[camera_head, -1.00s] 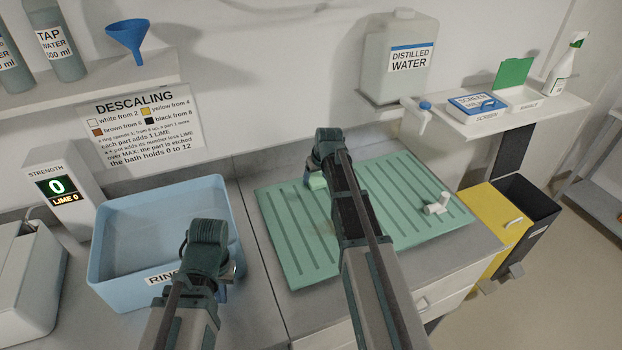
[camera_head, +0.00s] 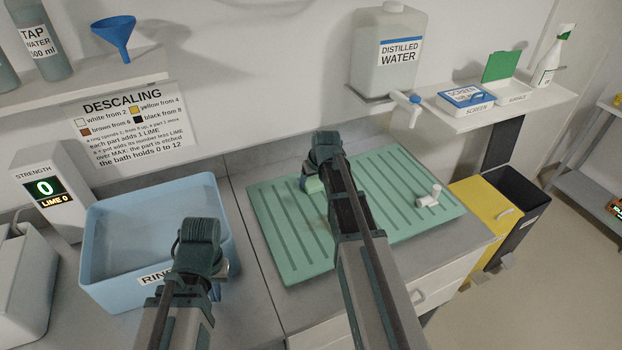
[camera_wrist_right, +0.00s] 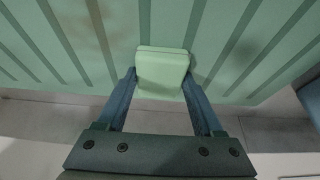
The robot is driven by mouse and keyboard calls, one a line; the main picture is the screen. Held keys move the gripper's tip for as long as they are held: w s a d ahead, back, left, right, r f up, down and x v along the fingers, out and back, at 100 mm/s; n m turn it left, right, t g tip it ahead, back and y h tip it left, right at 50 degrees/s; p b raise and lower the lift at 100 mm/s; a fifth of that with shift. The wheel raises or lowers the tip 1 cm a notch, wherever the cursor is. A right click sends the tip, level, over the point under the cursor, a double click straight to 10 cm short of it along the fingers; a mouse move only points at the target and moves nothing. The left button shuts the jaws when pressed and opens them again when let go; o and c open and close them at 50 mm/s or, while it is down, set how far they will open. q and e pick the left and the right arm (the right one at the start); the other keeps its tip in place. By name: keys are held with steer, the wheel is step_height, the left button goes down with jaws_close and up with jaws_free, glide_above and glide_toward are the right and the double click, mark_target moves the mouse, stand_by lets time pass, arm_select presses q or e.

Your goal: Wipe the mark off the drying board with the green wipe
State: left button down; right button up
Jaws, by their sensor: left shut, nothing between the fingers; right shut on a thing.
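The green drying board (camera_head: 285,245) lies on the counter, its long grooves running across it. My right gripper (camera_head: 308,186) is over the board's back left part, shut on the pale green wipe (camera_head: 315,186). In the right wrist view the wipe (camera_wrist_right: 162,72) is a small block between the two blue fingers, at the board; whether it presses on it I cannot tell. A faint brownish mark (camera_wrist_right: 88,30) shows on the board left of the wipe in that view. My left gripper (camera_head: 217,290) is shut and empty by the front right corner of the blue bath; its fingertips are mostly hidden.
The blue rinse bath (camera_head: 100,270) stands left of the board. A white elbow-shaped part (camera_head: 430,198) lies on the board's right. A distilled water tank (camera_head: 385,70) with a tap (camera_head: 412,105) is above. Yellow (camera_head: 485,210) and black (camera_head: 520,205) bins stand right of the counter.

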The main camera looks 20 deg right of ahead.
mark_target(316, 187)
steer(key=shift+s+d, duration=0.1)
steer(key=shift+s, duration=1.3)
steer(key=shift+s, duration=0.1)
steer(key=shift+s+f, duration=0.15)
steer(key=shift+s, duration=1.4)
steer(key=shift+s, duration=0.35)
steer(key=shift+s+d, duration=0.1)
steer(key=shift+s, duration=1.25)
